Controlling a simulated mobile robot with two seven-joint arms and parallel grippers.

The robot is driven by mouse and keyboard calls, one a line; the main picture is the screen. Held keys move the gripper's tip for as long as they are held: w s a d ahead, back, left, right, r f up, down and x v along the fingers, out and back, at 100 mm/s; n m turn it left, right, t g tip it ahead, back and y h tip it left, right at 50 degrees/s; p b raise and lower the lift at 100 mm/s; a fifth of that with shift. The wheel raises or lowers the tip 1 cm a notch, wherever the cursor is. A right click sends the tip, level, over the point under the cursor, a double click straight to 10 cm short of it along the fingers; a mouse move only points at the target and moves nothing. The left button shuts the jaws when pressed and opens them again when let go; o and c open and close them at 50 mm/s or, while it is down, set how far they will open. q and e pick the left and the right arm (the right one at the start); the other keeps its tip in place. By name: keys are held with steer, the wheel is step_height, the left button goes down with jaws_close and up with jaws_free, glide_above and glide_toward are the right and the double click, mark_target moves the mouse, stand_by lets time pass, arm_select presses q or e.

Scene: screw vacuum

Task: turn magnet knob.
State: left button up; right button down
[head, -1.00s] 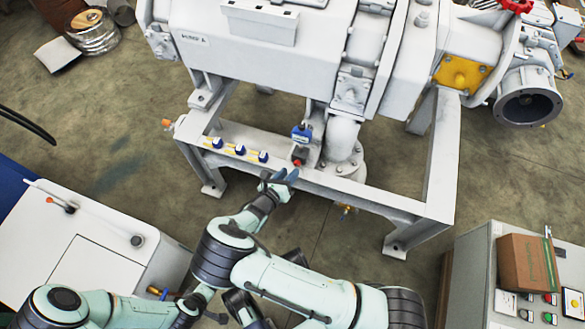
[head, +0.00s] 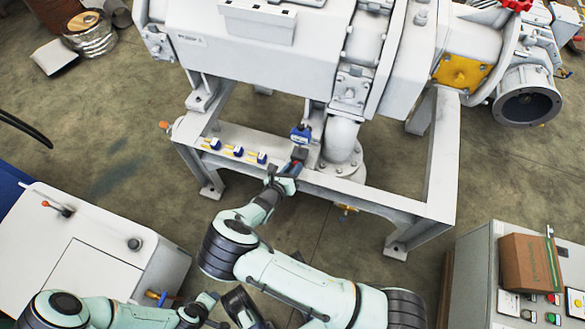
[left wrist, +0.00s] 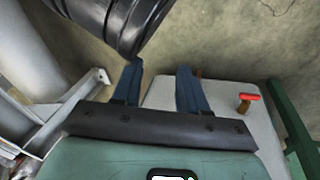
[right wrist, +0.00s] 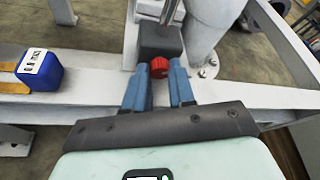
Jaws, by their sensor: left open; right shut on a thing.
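The magnet knob is a red ribbed knob (right wrist: 159,68) on the front of a dark grey block (right wrist: 160,42), seen in the right wrist view. The block (head: 299,154) also shows in the head view, on the white frame's front beam below a blue device (head: 300,134). My right gripper (right wrist: 159,80) has its two blue fingers closed on the knob from either side; in the head view the right gripper (head: 287,172) hides most of it. My left gripper (left wrist: 157,80) is open and empty, low and away from the beam.
Several blue-and-yellow pieces (head: 238,151) lie on the beam (head: 335,188) left of the block; one blue piece (right wrist: 40,69) is close in the right wrist view. A white pipe (head: 341,140) stands just right of the block. A white cabinet (head: 110,255) is at lower left.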

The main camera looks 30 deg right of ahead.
steer(key=shift+r+p, duration=0.15)
steer(key=shift+p, duration=0.4)
steer(key=shift+s+d+r+m+p, duration=0.1)
steer(key=shift+m+p, duration=0.3)
steer(key=shift+p, duration=0.05)
steer(key=m+t+y+p, duration=0.1)
steer(key=m+y+p, duration=0.1)
steer(key=p, duration=0.4)
steer(key=shift+s+d+m+t+p, duration=0.1)
steer(key=shift+d+m+t+p, duration=0.05)
steer(key=shift+m+t+p, duration=0.3)
arm_select(q)
steer(key=s+d+r+g+h+p, duration=0.1)
steer(key=s+d+r, duration=0.1)
steer(key=s+r, duration=0.3)
steer(key=s+d+r+m+g+h+p, duration=0.1)
steer(key=s+d+r+g, duration=0.1)
steer(key=r, duration=0.5)
steer(key=shift+s+d+r, duration=0.4)
steer(key=shift+s+d, duration=0.4)
steer(key=shift+s, duration=0.55)
arm_select(e)
steer(key=shift+m+t+y, duration=0.4)
steer(key=shift+m+t, duration=0.05)
steer(key=shift+m, duration=0.4)
steer(key=c, duration=1.2)
jaws_free()
steer(key=shift+f, duration=0.2)
steer(key=shift+s, duration=0.15)
